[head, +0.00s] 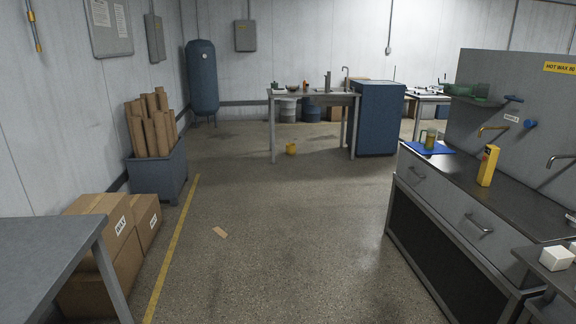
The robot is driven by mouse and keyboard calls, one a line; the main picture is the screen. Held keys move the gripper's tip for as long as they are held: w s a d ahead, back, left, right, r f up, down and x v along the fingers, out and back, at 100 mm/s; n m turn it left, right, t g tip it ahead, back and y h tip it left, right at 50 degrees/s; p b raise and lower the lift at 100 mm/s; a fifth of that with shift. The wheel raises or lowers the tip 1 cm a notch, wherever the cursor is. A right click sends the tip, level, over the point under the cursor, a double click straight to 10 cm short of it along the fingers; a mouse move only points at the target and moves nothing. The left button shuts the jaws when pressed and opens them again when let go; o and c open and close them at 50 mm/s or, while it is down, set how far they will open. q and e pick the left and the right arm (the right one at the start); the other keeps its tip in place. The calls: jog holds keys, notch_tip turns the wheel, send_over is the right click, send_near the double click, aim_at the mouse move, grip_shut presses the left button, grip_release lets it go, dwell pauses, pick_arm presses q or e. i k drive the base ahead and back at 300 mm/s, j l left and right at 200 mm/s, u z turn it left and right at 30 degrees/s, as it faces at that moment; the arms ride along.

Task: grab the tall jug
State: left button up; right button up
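No thing in view can be surely told as the tall jug. A tall, narrow grey vessel (327,82) stands upright on the far grey table (311,97), too small to make out a handle or spout. A green and yellowish cup-like vessel (430,140) stands on a blue mat (440,151) on the right-hand counter. A tall yellow container (488,165) with dark markings stands upright on the same counter. Neither of my grippers shows in the head view, and nothing is seen held.
The right counter (468,182) has drawers. A blue cabinet (378,118) adjoins the far table. A small yellow bucket (291,149) and a brown scrap (220,232) lie on the floor. Cartons (95,250) and a grey table (45,240) stand left. The middle floor is mostly clear.

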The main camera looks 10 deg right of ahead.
aim_at(431, 132)
jog(key=i+l+z, duration=0.1)
jog(key=i+z, duration=0.15)
jog(key=i, duration=0.25)
jog(key=i+z, duration=0.2)
jog(key=i, duration=0.25)
jog(key=i+z, duration=0.25)
jog(key=i, duration=0.25)
jog(key=i+j+z, duration=0.2)
jog(key=i, duration=0.25)
jog(key=i+j+z, duration=0.25)
jog(key=i, duration=0.2)
